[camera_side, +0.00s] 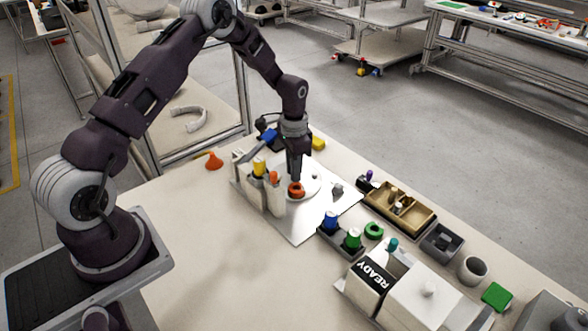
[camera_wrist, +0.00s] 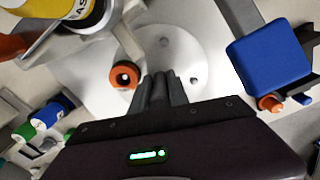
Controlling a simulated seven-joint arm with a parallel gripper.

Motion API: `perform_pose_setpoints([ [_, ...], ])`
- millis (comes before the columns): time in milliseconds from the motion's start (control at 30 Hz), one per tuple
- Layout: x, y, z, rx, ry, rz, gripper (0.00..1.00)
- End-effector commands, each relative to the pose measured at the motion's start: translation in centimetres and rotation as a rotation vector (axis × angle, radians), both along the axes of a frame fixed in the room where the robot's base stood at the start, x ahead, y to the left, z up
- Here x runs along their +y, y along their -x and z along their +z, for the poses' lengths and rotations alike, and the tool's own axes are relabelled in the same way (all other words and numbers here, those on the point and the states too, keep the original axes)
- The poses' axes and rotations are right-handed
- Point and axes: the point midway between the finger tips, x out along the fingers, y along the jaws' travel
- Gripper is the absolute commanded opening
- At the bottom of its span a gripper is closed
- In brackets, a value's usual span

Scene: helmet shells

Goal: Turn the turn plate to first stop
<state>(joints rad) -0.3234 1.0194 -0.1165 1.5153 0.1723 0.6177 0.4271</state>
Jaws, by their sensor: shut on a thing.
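The turn plate (camera_side: 313,184) is a pale round disc on a light grey base sheet. It also shows in the wrist view (camera_wrist: 200,55), with small dark holes or studs on its face. My gripper (camera_side: 295,178) reaches straight down at the plate. In the wrist view my gripper's fingers (camera_wrist: 164,80) are close together at the plate's near edge. They are shut on a part of the plate that they mostly hide.
A stand with yellow and orange-topped bottles (camera_side: 259,167) is close on the left. A blue block (camera_wrist: 268,58) rises to the right in the wrist view. Blue and green-capped bottles (camera_side: 353,239), a wooden tray (camera_side: 420,222) and a READY box (camera_side: 370,285) stand right. The front-left table is clear.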

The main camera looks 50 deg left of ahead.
Motion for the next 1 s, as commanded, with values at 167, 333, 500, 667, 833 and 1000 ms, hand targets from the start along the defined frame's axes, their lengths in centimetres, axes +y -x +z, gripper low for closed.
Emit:
perform_pose_setpoints([
  [167,0.09,-0.19,0.21,-0.005,0.0,-0.085,0.0],
  [333,0.05,-0.2,0.2,-0.005,0.0,-0.17,0.0],
  [500,0.11,-0.17,0.19,-0.004,0.0,-0.254,0.0],
  [667,0.13,-0.2,0.18,-0.004,0.0,-0.335,0.0],
  [833,0.12,-0.24,0.19,-0.006,-0.001,-0.42,0.0],
  [1000,0.15,-0.28,0.2,-0.006,-0.001,-0.505,0.0],
])
